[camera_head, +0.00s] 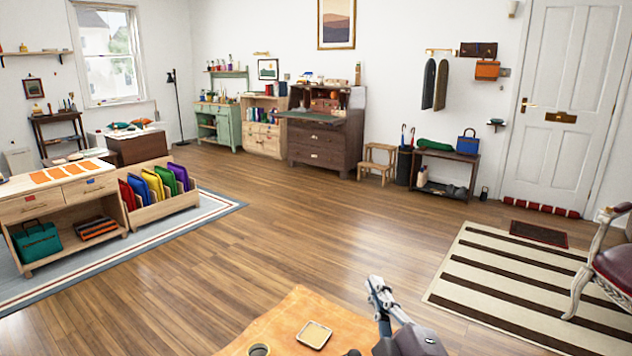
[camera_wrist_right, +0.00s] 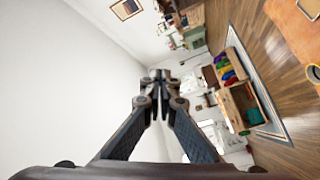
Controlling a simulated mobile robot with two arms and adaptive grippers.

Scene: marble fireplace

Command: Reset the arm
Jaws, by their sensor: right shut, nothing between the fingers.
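My right gripper (camera_head: 377,284) shows at the bottom of the head view, raised beside the right edge of an orange-topped surface. In the right wrist view the right gripper (camera_wrist_right: 160,75) has its fingertips together, with nothing between them. It points out into the open room, apart from any object. My left gripper does not show in either view.
The orange-topped surface (camera_head: 290,318) holds a small square tray (camera_head: 314,335) and a round dark item (camera_head: 258,350). A striped rug (camera_head: 520,280) and a chair (camera_head: 612,265) stand right. A wooden unit (camera_head: 70,195) stands left. The middle floor (camera_head: 320,220) is clear.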

